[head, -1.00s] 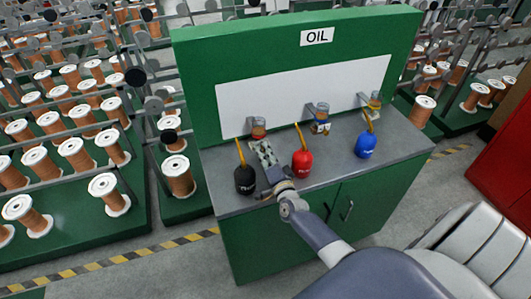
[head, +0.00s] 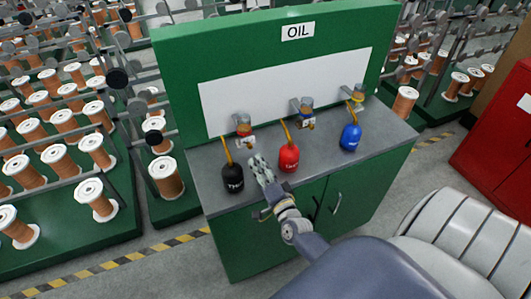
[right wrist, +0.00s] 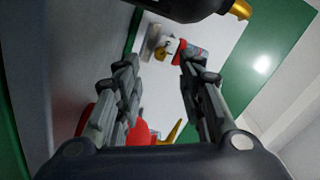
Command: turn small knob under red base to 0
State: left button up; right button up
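The left oil dispenser with the red base (head: 243,130) sticks out from the white panel. A small pale knob (head: 245,142) shows under that base. In the right wrist view the red base (right wrist: 179,50) and pale parts beside it appear beyond the fingertips, tilted. My right gripper (head: 258,161) is over the counter between the black and red oil cans, in front of and below the dispenser. Its fingers (right wrist: 158,66) are apart with nothing between them, and it appears clear of the knob. The knob's setting is too small to read. My left gripper is not in view.
The black oil can (head: 232,178) stands close left of my right gripper and the red can (head: 289,158) close right. A blue can (head: 350,137) stands farther right. Two more dispensers, middle (head: 305,112) and right (head: 358,96), share the panel above the grey counter (head: 325,150).

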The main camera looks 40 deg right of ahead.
jog(key=shift+v, duration=1.85)
jog(key=shift+a, duration=0.1)
